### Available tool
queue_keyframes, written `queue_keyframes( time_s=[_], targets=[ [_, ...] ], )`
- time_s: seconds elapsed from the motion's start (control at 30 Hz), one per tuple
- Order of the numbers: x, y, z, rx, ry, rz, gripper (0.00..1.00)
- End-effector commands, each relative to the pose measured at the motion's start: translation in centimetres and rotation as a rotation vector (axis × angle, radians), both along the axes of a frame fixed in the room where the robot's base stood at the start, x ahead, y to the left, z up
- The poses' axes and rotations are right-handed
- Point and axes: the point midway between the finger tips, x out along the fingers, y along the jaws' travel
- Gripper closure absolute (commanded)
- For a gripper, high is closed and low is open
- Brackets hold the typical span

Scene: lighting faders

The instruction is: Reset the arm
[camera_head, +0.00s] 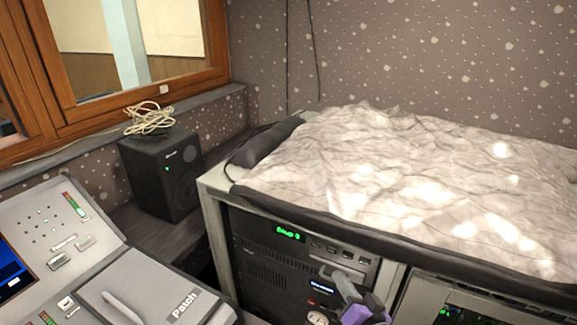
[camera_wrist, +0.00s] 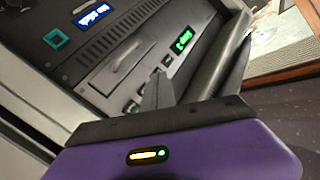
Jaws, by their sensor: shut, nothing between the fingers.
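My gripper (camera_head: 343,284) shows at the lower middle of the head view, dark grey with a purple body. It is shut and empty, in front of the black rack unit (camera_head: 262,262). In the wrist view the rack unit (camera_wrist: 130,55) fills the upper part, tilted, with a blue display and a green display. My purple wrist housing crosses the bottom of that view, with the dark fingers reaching up in front of the unit. I cannot tell whether the fingers touch the panel.
A grey lighting console (camera_head: 130,270) with faders stands at lower left. A black speaker (camera_head: 163,172) with a coiled cable (camera_head: 150,119) on top stands behind it. A pale crumpled cloth (camera_head: 420,180) covers the rack top. A wood-framed window (camera_head: 150,95) is at upper left.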

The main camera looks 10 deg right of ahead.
Motion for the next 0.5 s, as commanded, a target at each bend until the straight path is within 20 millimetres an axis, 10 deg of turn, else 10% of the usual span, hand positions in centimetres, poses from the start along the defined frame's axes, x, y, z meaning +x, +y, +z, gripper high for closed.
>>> queue_keyframes(
  time_s=[0.17, 0.5],
  targets=[
    [-0.3, -1.7, 3.5, -0.067, -0.092, -0.069, 1.00],
    [-10.8, -2.9, 4.2, -0.266, -0.157, -0.168, 1.00]
  ],
)
